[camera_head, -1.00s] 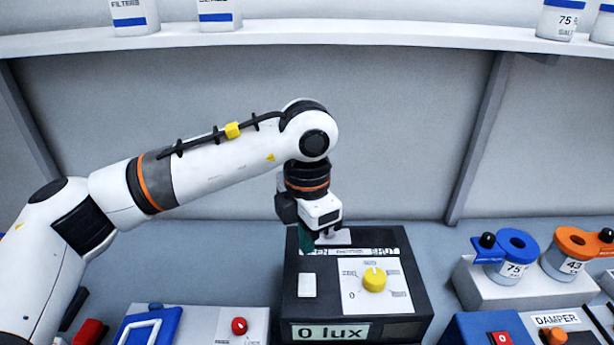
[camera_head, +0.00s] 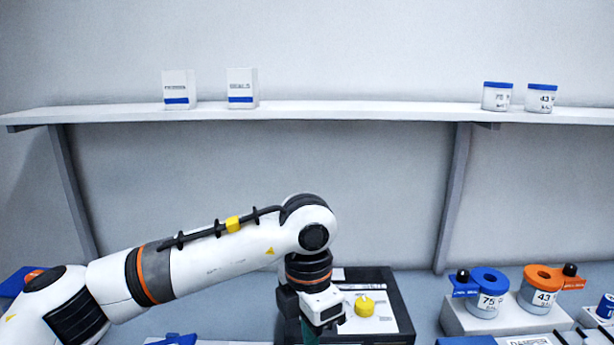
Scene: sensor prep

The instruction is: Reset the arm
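My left arm comes in from the left and bends down at its wrist. My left gripper (camera_head: 318,325) hangs over the left part of a black box (camera_head: 398,300) with a white dial plate and a yellow knob (camera_head: 364,305). The gripper's fingertips are low in the frame, and I cannot tell whether they are open or shut. A dark teal part shows beside the fingers; I cannot tell what it is. The front of the box is cut off by the frame's lower edge. My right gripper is not in view.
A wall shelf (camera_head: 350,112) holds two white boxes (camera_head: 180,88) and two blue-lidded jars (camera_head: 497,97). At right, a jar with a blue collar (camera_head: 487,303) and one with an orange collar (camera_head: 540,298) stand in a white rack (camera_head: 455,318). Open space lies above the arm.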

